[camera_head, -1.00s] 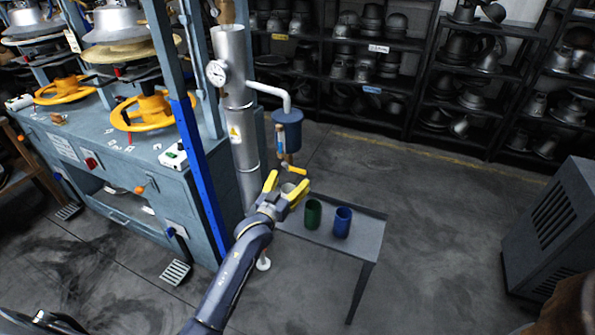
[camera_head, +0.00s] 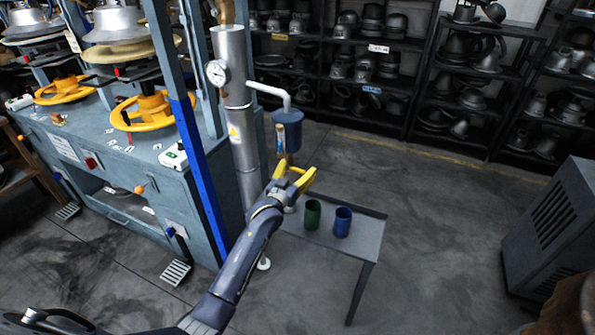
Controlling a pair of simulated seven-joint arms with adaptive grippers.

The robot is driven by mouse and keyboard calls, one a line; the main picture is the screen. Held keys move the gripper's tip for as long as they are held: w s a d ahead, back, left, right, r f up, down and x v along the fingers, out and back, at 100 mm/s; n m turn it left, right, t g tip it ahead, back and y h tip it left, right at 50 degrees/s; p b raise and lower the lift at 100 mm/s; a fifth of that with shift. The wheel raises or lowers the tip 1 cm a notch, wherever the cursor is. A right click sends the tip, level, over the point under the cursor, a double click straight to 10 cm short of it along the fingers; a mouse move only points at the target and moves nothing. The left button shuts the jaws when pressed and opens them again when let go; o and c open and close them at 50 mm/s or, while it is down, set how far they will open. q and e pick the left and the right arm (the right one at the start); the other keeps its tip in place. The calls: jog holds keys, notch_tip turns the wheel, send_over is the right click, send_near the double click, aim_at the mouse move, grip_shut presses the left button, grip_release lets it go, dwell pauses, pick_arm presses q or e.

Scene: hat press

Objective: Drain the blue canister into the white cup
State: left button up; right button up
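The blue canister (camera_head: 288,117) hangs upright from a white elbow pipe beside the tall metal column, with a narrow brownish tube (camera_head: 281,140) below it. My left gripper (camera_head: 296,168) has yellow fingers spread apart, just below the canister's outlet. The small yellow lever seen there earlier is now hidden or blends with the fingers. The white cup (camera_head: 290,208) is mostly hidden under the gripper, at the left end of the small grey table (camera_head: 345,248). I cannot tell whether the fingers touch the outlet. My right gripper is out of view.
A green cup (camera_head: 312,214) and a blue cup (camera_head: 342,222) stand on the table right of my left gripper. The metal column (camera_head: 236,110) with a gauge (camera_head: 216,72) and the blue press frame (camera_head: 200,180) stand close on the left.

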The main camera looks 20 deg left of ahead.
pick_arm(q)
grip_shut()
dwell(0.4)
